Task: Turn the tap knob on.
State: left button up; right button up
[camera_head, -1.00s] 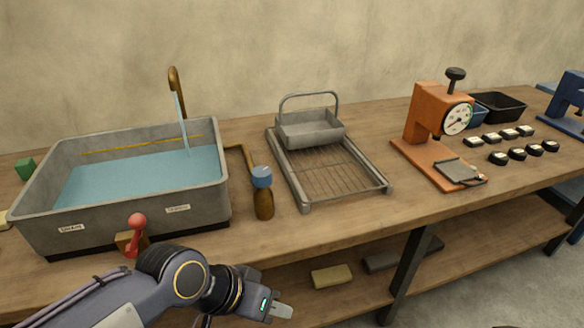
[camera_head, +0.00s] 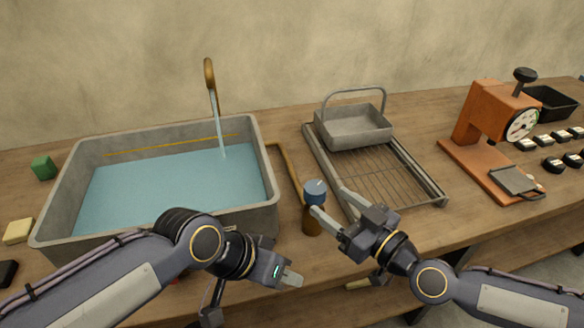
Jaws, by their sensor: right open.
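The tap knob (camera_head: 315,188) is a blue cap on a brown post (camera_head: 312,222), upright on the bench in front of the brass pipe. My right gripper (camera_head: 328,202) is open at the knob's right side. One finger overlaps the knob's lower edge; the other ends just right of it. I cannot tell whether they touch it. My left gripper (camera_head: 290,280) is low at the bench's front edge, apart from the knob; its finger gap is not clear. The curved brass spout (camera_head: 209,75) stands behind the sink (camera_head: 262,165), with a water stream (camera_head: 219,130) falling into the blue water.
A wire rack (camera_head: 438,196) with a grey handled tray (camera_head: 352,128) stands right of the knob. An orange press (camera_head: 483,118) is further right. A green block (camera_head: 43,167) and a yellow block (camera_head: 18,231) lie left of the sink.

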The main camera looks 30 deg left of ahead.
aim_at(308, 184)
jog(key=shift+w+a+r, duration=0.1)
jog(key=shift+a+r, duration=0.05)
jog(key=shift+a, duration=0.25)
jog(key=x, duration=0.7)
jog(key=shift+p, duration=0.4)
jog(key=shift+d, duration=0.1)
jog(key=shift+c, duration=0.2)
jog(key=c, duration=0.9)
jog(key=shift+c, duration=0.2)
